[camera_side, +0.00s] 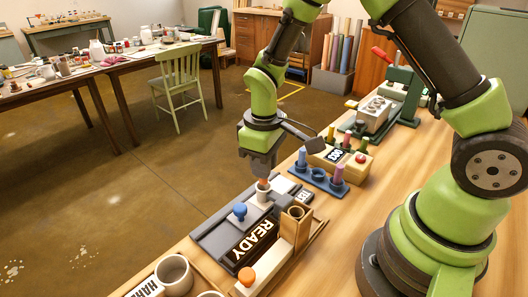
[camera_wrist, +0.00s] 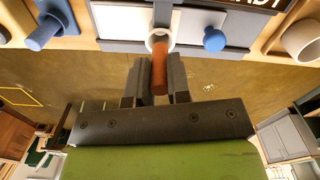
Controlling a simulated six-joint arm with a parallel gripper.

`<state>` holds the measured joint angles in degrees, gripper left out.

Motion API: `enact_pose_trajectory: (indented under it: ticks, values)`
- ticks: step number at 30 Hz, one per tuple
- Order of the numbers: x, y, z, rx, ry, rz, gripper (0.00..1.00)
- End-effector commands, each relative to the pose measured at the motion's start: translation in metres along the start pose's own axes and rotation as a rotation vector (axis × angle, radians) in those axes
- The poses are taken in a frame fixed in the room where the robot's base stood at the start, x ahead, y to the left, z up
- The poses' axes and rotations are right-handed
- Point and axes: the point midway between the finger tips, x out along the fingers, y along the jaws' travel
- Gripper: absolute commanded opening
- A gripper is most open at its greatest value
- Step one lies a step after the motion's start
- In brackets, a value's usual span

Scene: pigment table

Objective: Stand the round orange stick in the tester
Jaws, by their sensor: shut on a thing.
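The round orange stick (camera_side: 263,184) is upright between the fingers of my gripper (camera_side: 261,172), which is shut on it. In the wrist view the orange stick (camera_wrist: 160,72) runs between both fingers toward a white ring-shaped socket (camera_wrist: 157,38). The socket (camera_side: 265,194) stands on the grey tester (camera_side: 213,233), which has a lit READY panel (camera_side: 254,240). The stick's lower end is at the socket's mouth; I cannot tell how deep it sits. The fingers hide the stick's upper part in the side view.
A blue knob (camera_side: 240,211) is on the tester, near the socket. A grey cup (camera_side: 175,272) is at front left.

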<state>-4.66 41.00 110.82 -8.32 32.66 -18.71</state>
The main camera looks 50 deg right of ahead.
Motion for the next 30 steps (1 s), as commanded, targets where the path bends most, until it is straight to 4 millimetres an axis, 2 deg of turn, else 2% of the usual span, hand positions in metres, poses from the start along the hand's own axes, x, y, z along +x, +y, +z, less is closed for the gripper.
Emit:
enact_pose_trajectory:
  ticks: [15, 29, 30]
  values:
    - [0.039, 0.0, 0.0, 0.0, 0.0, 0.0, 0.0]
    - [0.045, 0.0, -0.001, 0.008, 0.004, 0.0, 0.0]
    - [0.045, 0.0, -0.001, 0.008, 0.005, -0.001, 0.22]
